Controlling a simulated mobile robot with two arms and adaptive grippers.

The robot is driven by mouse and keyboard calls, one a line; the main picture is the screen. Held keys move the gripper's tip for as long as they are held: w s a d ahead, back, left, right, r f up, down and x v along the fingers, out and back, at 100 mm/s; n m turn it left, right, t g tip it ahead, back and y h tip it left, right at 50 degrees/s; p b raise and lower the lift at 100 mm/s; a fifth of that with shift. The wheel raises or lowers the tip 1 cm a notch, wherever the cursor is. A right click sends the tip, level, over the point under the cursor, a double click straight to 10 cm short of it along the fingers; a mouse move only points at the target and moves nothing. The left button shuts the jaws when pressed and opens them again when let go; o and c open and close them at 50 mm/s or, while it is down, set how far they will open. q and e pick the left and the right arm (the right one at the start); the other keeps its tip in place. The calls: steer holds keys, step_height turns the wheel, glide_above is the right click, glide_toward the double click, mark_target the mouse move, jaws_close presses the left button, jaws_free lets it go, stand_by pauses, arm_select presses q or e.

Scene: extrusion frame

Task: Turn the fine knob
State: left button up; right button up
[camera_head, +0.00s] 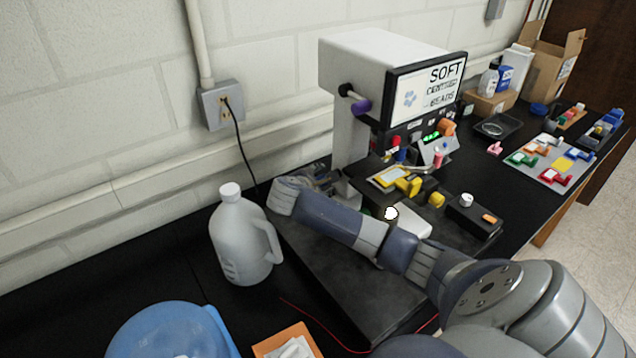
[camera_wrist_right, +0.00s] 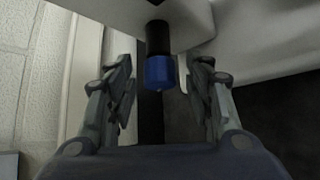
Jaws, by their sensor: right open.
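In the right wrist view a blue knob (camera_wrist_right: 159,72) on a black shaft sticks out from a pale body. It lies between the two spread fingers of my right gripper (camera_wrist_right: 159,85), with a gap on both sides. In the head view my right arm reaches across the black base, and my right gripper (camera_head: 326,180) is low beside the white column of the machine (camera_head: 350,140). A purple knob (camera_head: 361,105) on a black shaft shows higher on the machine. No label tells which knob is the fine one. My left gripper is out of view.
A white jug (camera_head: 242,238) stands left of the black base (camera_head: 345,280). A blue container (camera_head: 172,335) and an orange box (camera_head: 288,343) are in front. Small coloured parts and a panel crowd the machine's right side. A wall lies close behind.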

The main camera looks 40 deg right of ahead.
steer(key=v, duration=1.2)
steer(key=shift+w, duration=0.1)
stand_by(0.7)
